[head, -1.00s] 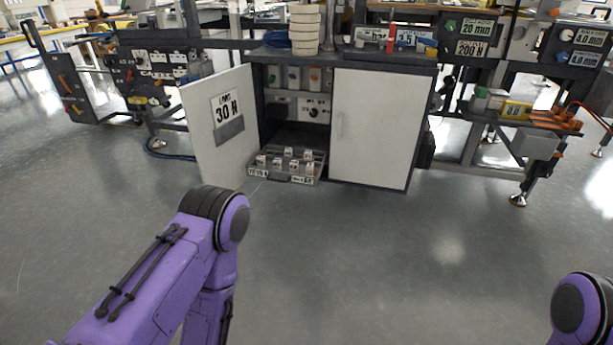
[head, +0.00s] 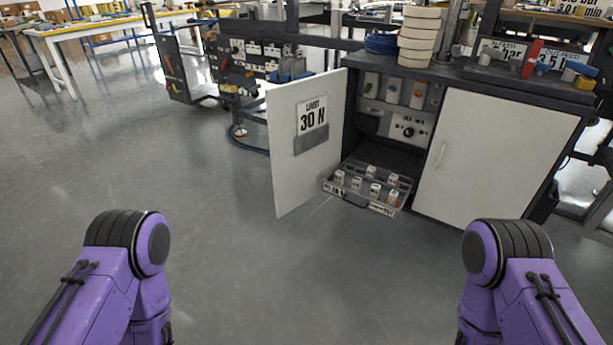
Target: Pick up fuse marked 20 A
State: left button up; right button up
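Several small whitish fuses (head: 356,184) stand upright in a grey pull-out tray (head: 362,202) at the bottom of the open cabinet, in the middle right of the head view. Their markings are too small to read, so I cannot tell which one is marked 20 A. Both of my purple arms show only down to the elbows at the lower left and lower right. My grippers are out of view, below the frame, and the tray is some distance ahead of the arms.
The cabinet's left door (head: 306,140), labelled 30 N, stands open left of the tray. The right door (head: 484,155) is shut. A stack of cream rings (head: 418,36) stands on the cabinet top. A dark control panel (head: 255,62) is behind at left. The floor ahead is clear.

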aim_at(356, 181)
jog(key=u, duration=0.3)
jog(key=i, duration=1)
jog(key=z, duration=1)
jog(key=i, duration=1.1)
jog(key=z, duration=0.3)
